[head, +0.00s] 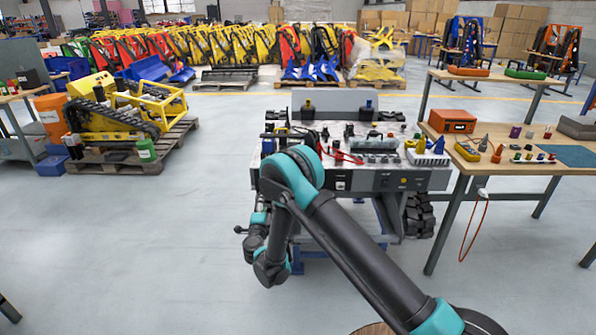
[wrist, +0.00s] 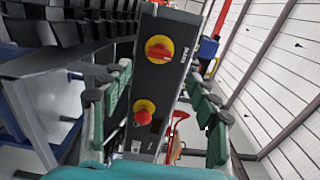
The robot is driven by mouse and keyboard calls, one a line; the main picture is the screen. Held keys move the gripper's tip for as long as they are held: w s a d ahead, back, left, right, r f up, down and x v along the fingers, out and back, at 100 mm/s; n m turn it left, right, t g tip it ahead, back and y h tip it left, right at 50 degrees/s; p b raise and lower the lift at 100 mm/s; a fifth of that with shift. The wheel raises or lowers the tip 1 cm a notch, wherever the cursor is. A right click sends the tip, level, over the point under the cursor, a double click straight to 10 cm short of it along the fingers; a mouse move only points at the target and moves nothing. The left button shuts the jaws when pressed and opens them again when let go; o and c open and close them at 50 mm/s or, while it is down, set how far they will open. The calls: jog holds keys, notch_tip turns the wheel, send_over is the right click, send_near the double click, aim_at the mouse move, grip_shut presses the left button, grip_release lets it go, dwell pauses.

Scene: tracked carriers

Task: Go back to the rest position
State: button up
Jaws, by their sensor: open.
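My gripper (wrist: 160,85) is open and empty in the wrist view, with its green-padded fingers apart on the left and right. Beyond and between the fingers is a dark grey control panel (wrist: 158,90) with two red knobs on yellow rings. I cannot tell whether any finger touches it. In the head view my arm reaches forward from the lower right, bends at a teal joint and hangs down at the front left of a tracked carrier (head: 375,180). The gripper itself is hard to make out there.
A wooden workbench (head: 550,168) with an orange box (head: 452,121) and small parts stands close on the right. A yellow tracked machine (head: 112,112) sits on a pallet (head: 120,160) at the left. Grey floor (head: 130,240) is clear at the left front.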

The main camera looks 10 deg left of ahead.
jog(key=w+d+r+n+y, duration=0.2)
jog(key=w+d+r+n, duration=0.15)
jog(key=r, duration=0.55)
jog(key=w+d+r+n+y, duration=0.2)
jog(key=d+r+n, duration=0.15)
jog(key=r, duration=0.55)
jog(key=s+d+r+n+g+y, duration=0.2)
jog(key=d+r+n+g, duration=0.3)
jog(key=d, duration=0.7)
jog(key=s+d+f+n+g+h, duration=0.1)
jog(key=s+d+f+g+h, duration=0.1)
jog(key=s+d, duration=0.8)
jog(key=s+d+f+n+g+h, duration=0.1)
jog(key=s+d+f+g+h, duration=0.2)
jog(key=s+d, duration=0.8)
jog(key=s+d+f+n+g+h, duration=0.1)
jog(key=s+d+f+g+h, duration=0.2)
jog(key=s+d, duration=0.8)
jog(key=d+f+h, duration=0.2)
jog(key=d+f, duration=0.2)
jog(key=d, duration=0.1)
jog(key=shift+s+d+f, duration=0.25)
jog(key=shift+d, duration=0.15)
